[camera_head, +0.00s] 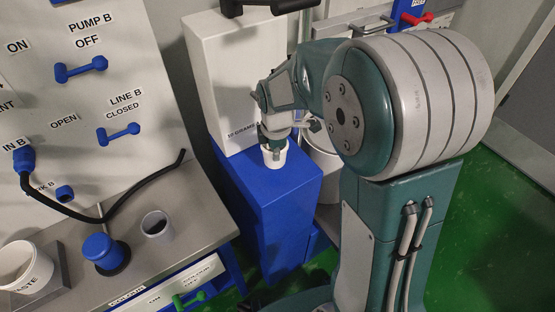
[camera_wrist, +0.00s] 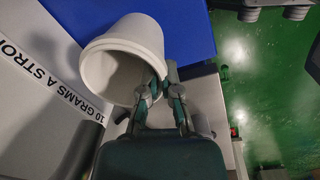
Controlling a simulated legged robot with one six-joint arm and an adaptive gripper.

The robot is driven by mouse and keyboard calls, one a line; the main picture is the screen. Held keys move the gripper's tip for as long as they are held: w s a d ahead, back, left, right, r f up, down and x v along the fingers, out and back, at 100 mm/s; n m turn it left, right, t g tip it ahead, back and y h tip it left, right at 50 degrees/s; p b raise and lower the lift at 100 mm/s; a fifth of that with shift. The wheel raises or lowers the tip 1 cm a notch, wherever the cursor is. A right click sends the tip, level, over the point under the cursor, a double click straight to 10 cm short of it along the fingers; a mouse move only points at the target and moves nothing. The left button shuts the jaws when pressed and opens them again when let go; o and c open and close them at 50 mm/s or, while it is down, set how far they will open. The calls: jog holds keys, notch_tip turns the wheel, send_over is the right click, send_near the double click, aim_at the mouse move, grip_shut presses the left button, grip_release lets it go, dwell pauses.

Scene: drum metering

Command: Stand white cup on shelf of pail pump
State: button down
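The white cup (camera_head: 273,156) is upright, or nearly so, over the blue top (camera_head: 300,180) of the pedestal in front of a white box labelled in grams. I cannot tell whether its base touches that blue top. In the wrist view the cup (camera_wrist: 118,45) has its open mouth towards the camera, with the blue surface (camera_wrist: 188,28) behind it. My gripper (camera_wrist: 160,88) is at the cup's rim, one finger inside the mouth and one outside, shut on the wall. In the head view my gripper (camera_head: 274,137) hides part of the rim.
The white box (camera_head: 222,75) rises right behind the cup. A pale pail (camera_head: 322,160) stands to the right, partly behind my arm. A grey cup (camera_head: 158,226), a blue-capped fitting (camera_head: 103,250) and a waste container (camera_head: 22,268) are on the left bench. Green floor is open at right.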

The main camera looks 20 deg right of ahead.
aim_at(276, 166)
jog(key=f, duration=0.3)
jog(key=shift+w+f, duration=0.1)
jog(key=shift+w, duration=0.25)
jog(key=shift+d+f, duration=0.3)
jog(key=shift+f, duration=0.2)
jog(key=c, duration=0.8)
grip_release()
jog(key=shift+a+f, duration=0.1)
